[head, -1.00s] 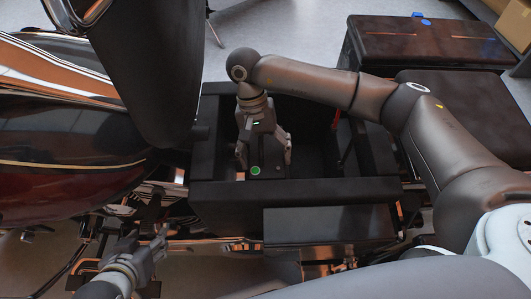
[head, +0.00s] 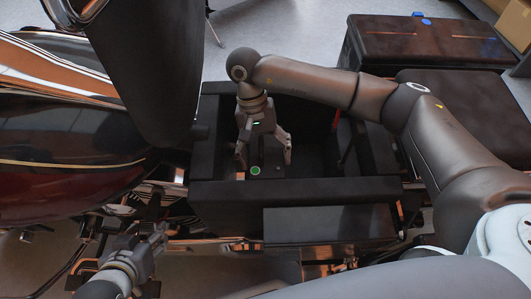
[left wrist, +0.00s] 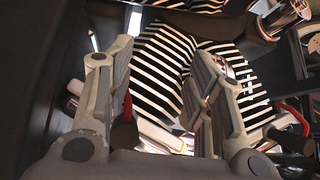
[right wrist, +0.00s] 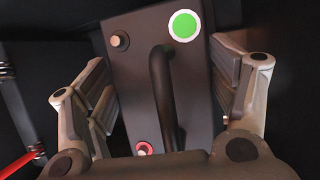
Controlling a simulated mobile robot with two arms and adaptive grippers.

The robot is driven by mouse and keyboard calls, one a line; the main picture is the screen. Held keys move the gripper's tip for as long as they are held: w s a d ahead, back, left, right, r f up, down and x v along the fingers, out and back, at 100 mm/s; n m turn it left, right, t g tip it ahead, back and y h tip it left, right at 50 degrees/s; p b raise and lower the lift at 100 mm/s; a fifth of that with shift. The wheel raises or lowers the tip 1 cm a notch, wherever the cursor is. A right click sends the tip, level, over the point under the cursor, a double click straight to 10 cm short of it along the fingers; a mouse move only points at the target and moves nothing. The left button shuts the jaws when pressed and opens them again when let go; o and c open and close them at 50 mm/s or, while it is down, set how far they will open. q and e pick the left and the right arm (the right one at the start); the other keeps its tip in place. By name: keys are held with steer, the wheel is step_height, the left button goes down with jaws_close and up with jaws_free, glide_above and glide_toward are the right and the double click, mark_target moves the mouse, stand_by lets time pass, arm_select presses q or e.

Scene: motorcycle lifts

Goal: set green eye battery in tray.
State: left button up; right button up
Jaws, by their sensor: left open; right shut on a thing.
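The battery is a dark box with a round green eye on its top. In the right wrist view the battery (right wrist: 195,70) shows a black handle, one bare terminal post and one red-ringed terminal. In the head view the battery (head: 268,172) sits down inside the black tray (head: 300,190), near its left end. My right gripper (head: 264,160) reaches down into the tray from above and is shut on the battery; its fingers flank the battery's sides in the right wrist view (right wrist: 165,90). My left gripper (head: 160,240) is open and empty, beside the motorcycle's engine.
The left wrist view shows striped engine fins (left wrist: 165,75) close behind the left fingers. The motorcycle tank (head: 60,140) and dark seat (head: 150,60) stand left of the tray. A red cable (right wrist: 20,160) lies beside the battery. A black case (head: 430,40) stands at the back right.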

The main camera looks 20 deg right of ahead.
arm_select(q)
steer(key=shift+w+d+r+t, duration=0.15)
steer(key=shift+w+r+t, duration=0.25)
steer(key=shift+w, duration=0.15)
stand_by(0.7)
arm_select(e)
steer(key=shift+f, duration=0.1)
steer(key=o, duration=2)
steer(key=shift+o, duration=0.3)
steer(key=shift+s+f, duration=0.1)
steer(key=shift+f, duration=0.05)
arm_select(q)
steer(key=shift+s, duration=0.1)
arm_select(e)
steer(key=shift+v, duration=4.25)
